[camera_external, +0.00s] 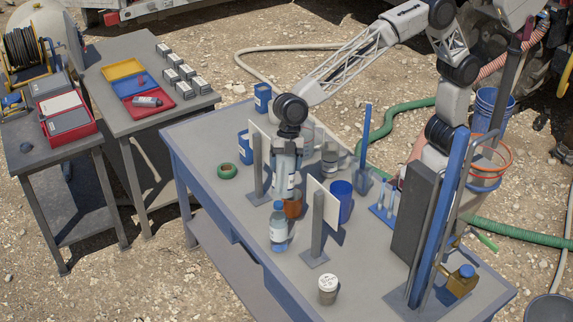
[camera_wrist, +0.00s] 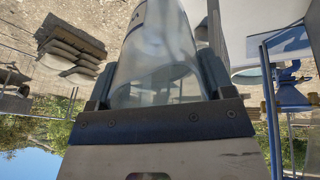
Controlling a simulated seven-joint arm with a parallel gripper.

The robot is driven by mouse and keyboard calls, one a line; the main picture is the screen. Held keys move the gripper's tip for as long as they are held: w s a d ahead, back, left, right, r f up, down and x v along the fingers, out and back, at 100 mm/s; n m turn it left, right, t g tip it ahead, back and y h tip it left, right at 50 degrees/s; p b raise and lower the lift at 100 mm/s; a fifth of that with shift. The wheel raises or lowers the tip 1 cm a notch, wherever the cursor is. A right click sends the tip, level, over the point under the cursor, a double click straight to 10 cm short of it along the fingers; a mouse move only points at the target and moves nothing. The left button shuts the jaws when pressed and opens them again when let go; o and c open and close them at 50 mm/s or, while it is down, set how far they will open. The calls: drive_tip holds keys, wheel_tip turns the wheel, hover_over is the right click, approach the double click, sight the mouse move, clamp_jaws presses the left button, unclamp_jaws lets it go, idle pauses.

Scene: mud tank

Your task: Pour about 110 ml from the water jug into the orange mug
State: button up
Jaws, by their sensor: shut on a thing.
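My gripper (camera_wrist: 157,78) is shut on a clear, see-through vessel, taken to be the water jug (camera_wrist: 160,48), with a finger on each side of it. In the external view my gripper (camera_external: 286,152) hangs above the middle of the workbench, and the hand hides much of the jug. The water level and the jug's exact tilt cannot be told. The orange mug (camera_external: 293,209) stands on the bench just below the gripper, partly hidden behind a blue-capped bottle. I cannot see into the mug, and no stream of water shows.
The blue-capped bottle (camera_external: 278,228) stands in front of the mug. Upright panels on posts (camera_external: 317,235) and (camera_external: 257,165) flank it. A blue cup (camera_external: 340,203) is to the right, a white-lidded jar (camera_external: 327,290) in front, and green tape (camera_external: 228,171) at left. The bench's near left is clear.

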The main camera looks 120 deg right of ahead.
sight(288, 156)
drive_tip(key=shift+s+d+t+y, duration=0.4)
drive_tip(key=shift+s+t+y, duration=0.05)
drive_tip(key=shift+t+y, duration=0.05)
drive_tip(key=shift+s+d+f+t+y, duration=0.3)
drive_tip(key=shift+f+t, duration=0.05)
drive_tip(key=shift+f, duration=0.15)
drive_tip(key=shift+s+d+f+t+y, duration=0.3)
drive_tip(key=shift+f+t, duration=0.05)
drive_tip(key=shift+f, duration=0.15)
drive_tip(key=shift+s+d+t+y, duration=0.2)
drive_tip(key=shift+t+y, duration=0.4)
drive_tip(key=shift+t, duration=0.1)
drive_tip(key=shift+r+t+y, duration=0.4)
drive_tip(key=shift+t+y, duration=0.1)
drive_tip(key=shift+s+d+f+t+y, duration=0.1)
drive_tip(key=shift+s+f+t+y, duration=0.1)
drive_tip(key=shift+t+y, duration=0.25)
drive_tip(key=shift+s+d+f+t+y, duration=0.1)
drive_tip(key=shift+f+t+y, duration=0.05)
drive_tip(key=shift+t+y, duration=0.25)
drive_tip(key=shift+w+a+f, duration=0.1)
drive_tip(key=shift+w+a, duration=0.2)
drive_tip(key=shift+w+a, duration=0.2)
drive_tip(key=shift+w, duration=0.05)
drive_tip(key=shift+a+f+t, duration=0.1)
drive_tip(key=shift+t, duration=0.15)
